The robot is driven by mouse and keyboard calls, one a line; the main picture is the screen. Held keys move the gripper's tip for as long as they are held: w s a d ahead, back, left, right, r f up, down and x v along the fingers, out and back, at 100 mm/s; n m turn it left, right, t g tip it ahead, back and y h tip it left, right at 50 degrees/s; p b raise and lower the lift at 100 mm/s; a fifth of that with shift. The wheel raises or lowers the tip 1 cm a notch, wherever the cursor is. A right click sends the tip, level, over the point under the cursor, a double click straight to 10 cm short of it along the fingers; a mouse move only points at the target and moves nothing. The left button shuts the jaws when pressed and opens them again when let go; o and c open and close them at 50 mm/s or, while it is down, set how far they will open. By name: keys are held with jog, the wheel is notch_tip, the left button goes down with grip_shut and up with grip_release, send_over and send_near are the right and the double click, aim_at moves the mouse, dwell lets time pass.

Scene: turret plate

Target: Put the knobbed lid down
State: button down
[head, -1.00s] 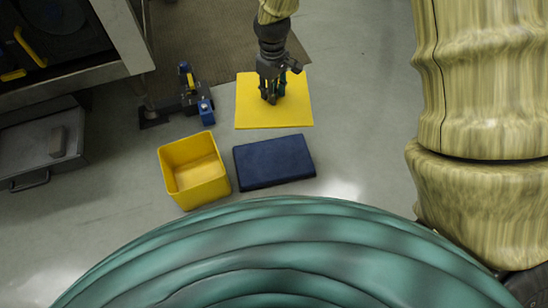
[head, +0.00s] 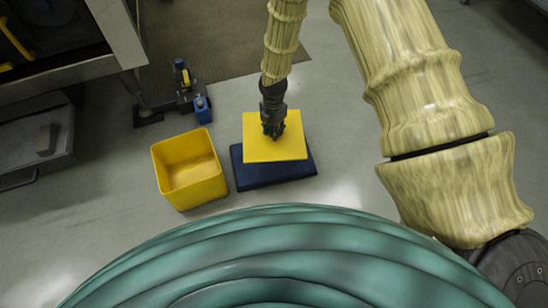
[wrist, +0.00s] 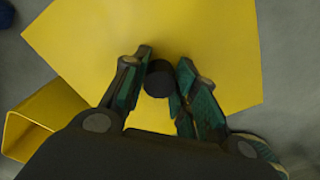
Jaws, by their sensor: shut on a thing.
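The knobbed lid (head: 289,146) is a flat yellow square plate. It also shows in the wrist view (wrist: 205,45), with a dark round knob (wrist: 159,78) at its middle. My gripper (head: 273,132) is shut on the knob, one finger on each side of it in the wrist view (wrist: 160,85). In the head view the lid overlaps the dark blue slab (head: 262,180), covering its upper part. I cannot tell whether the lid touches the slab or hangs above it.
An open yellow bin (head: 190,170) stands just left of the slab and shows at the lower left of the wrist view (wrist: 30,125). A dark stand with a blue block (head: 202,110) is above the bin. A metal cabinet is at the left.

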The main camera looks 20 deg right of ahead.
notch_tip(320, 180, down, 4)
jog(key=n, duration=0.2)
jog(key=shift+s+n+b, duration=0.1)
jog(key=shift+n+b, duration=0.25)
jog(key=shift+n, duration=0.05)
notch_tip(320, 180, down, 10)
jog(key=b, duration=0.5)
jog(key=c, duration=1.1)
grip_release()
notch_tip(320, 180, up, 12)
jog(key=p, duration=0.6)
jog(key=shift+r, duration=0.1)
